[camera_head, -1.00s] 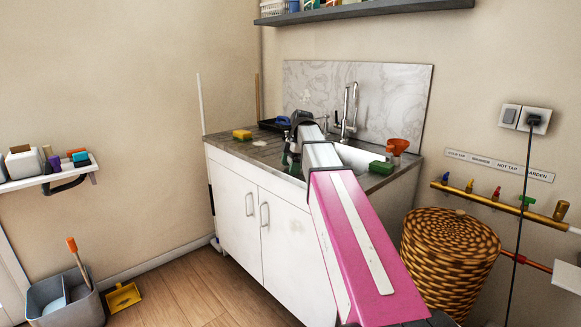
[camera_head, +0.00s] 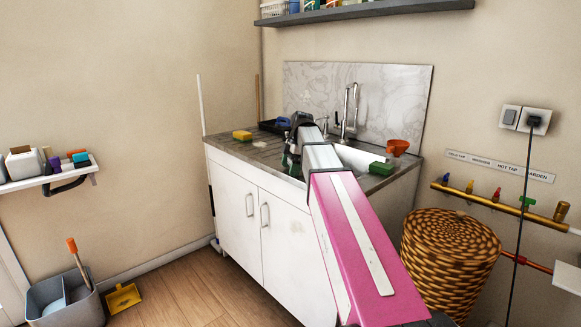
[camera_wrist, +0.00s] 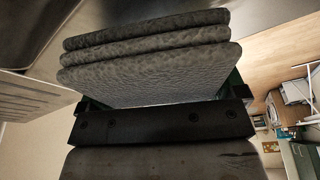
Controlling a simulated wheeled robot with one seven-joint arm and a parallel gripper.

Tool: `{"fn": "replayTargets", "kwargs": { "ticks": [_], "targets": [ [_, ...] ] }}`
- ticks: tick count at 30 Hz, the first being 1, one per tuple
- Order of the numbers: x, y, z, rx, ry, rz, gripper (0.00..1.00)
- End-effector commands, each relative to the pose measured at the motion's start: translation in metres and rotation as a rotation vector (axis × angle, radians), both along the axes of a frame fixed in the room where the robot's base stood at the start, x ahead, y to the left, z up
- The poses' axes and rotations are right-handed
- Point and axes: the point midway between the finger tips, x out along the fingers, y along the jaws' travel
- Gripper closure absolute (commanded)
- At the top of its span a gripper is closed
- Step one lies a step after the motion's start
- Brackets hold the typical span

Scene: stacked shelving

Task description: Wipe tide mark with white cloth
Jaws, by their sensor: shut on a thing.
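A folded cloth (camera_wrist: 160,75), grey in the shade, fills the upper middle of the wrist view in several stacked layers. My gripper (camera_wrist: 160,103) is shut on its near edge. In the head view my gripper (camera_head: 292,160) is small at the sink's left front, partly hidden by my own arm, and the cloth cannot be made out there. A pale patch (camera_head: 262,143) lies on the worktop left of my gripper; I cannot tell whether it is the tide mark. The white sink basin (camera_head: 360,157) is partly hidden behind my arm.
A yellow sponge (camera_head: 242,135) lies on the worktop's left, with a dark tray (camera_head: 270,126) behind. A green sponge (camera_head: 381,168) and an orange funnel-like thing (camera_head: 396,146) are right of the basin. The tap (camera_head: 349,110) rises behind. A wicker basket (camera_head: 450,250) stands right of the cabinet.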

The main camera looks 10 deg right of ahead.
Motion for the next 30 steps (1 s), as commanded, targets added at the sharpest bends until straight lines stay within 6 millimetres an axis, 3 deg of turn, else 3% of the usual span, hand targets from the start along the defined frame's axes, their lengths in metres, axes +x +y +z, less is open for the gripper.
{"fn": "replayTargets", "kwargs": {
  "ticks": [17, 30],
  "targets": [
    [-0.015, 0.002, -0.001, 0.0, 0.0, 0.0, 0.31],
    [0.006, 0.0, -0.003, -0.001, -0.001, 0.0, 0.31]
  ]
}}
